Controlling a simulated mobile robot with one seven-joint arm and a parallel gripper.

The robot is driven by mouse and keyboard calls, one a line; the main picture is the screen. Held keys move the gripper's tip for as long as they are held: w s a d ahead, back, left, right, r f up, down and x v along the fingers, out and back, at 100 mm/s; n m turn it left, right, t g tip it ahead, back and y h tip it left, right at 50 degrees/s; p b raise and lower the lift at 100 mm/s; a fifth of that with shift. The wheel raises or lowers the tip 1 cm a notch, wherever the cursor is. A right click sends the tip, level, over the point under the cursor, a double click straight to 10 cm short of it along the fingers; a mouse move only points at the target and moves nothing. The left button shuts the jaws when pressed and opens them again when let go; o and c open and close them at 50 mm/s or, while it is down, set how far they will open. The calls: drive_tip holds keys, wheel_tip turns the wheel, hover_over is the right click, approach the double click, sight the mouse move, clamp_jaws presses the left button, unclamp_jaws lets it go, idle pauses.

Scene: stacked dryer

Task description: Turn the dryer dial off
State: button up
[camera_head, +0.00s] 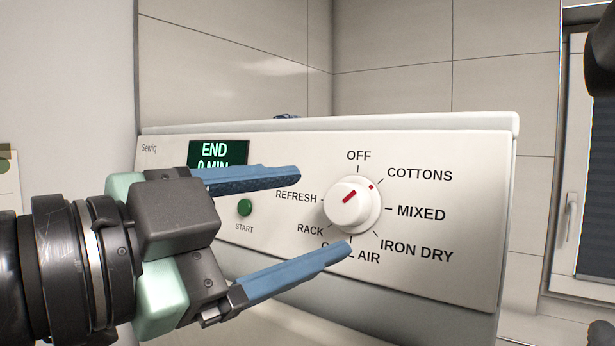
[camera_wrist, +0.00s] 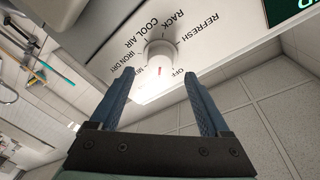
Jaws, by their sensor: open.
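The white round dial (camera_head: 352,204) sits on the dryer's control panel, with labels around it. Its red line and a red dot on its base point up and right, toward COTTONS. The OFF label (camera_head: 359,156) is straight above the dial. My gripper (camera_head: 325,211) is open and empty, its blue fingers reaching in from the left. The upper fingertip is up and left of the dial, and the lower one is just below it, over part of COOL AIR. In the wrist view the dial (camera_wrist: 159,52) shows beyond and between the open fingertips (camera_wrist: 158,73); contact cannot be told.
A green START button (camera_head: 245,207) and a display (camera_head: 219,153) reading END are left of the dial, partly behind my gripper. Tiled walls stand behind the dryer. A window (camera_head: 585,150) is at the right. The panel right of the dial is clear.

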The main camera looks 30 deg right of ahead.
sight(341, 204)
drive_tip(key=shift+p+x, duration=0.75)
drive_tip(key=shift+x, duration=1.45)
drive_tip(key=shift+c, duration=0.2)
clamp_jaws()
